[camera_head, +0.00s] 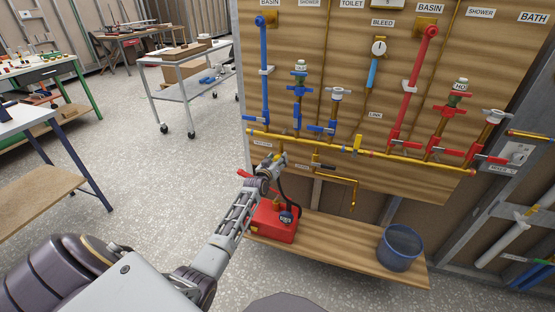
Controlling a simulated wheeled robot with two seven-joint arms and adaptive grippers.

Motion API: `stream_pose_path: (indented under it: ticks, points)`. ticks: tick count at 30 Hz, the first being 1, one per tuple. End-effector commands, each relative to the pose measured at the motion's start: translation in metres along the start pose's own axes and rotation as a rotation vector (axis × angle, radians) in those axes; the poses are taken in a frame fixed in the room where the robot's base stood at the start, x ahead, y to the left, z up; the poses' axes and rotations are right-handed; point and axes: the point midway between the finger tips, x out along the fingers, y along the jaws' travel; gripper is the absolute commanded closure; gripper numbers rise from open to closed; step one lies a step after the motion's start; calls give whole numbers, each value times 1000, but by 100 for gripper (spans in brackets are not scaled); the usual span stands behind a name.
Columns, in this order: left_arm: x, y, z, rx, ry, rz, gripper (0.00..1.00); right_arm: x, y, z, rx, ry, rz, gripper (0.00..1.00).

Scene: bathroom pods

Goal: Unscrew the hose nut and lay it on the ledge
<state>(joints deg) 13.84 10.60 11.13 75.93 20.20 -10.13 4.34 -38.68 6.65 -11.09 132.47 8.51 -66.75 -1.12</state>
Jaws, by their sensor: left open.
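My left gripper (279,160) is open, its jaws just below the left end of the brass pipe run (330,146) on the wooden panel. A dark hose (283,190) curves from beside the gripper down to a red box-shaped unit (268,222). I cannot make out the hose nut; the gripper covers the area around the hose's upper end, and whether the jaws touch anything there cannot be told. The wooden ledge (340,258) runs along the foot of the panel. My right gripper is not in view.
The red unit stands on the ledge's left part and a dark blue bucket (399,248) on its right; the ledge between them is bare. A brass pipe with a downturned end (352,190) hangs above it. Red and blue valves (397,140) line the panel.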

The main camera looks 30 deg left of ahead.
Motion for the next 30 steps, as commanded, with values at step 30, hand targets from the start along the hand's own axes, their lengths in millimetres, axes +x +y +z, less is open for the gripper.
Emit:
stream_pose_path:
  ticks: [30]
  points:
    - [0, 1, 0, 296, 0, -45, 51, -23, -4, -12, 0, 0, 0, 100]
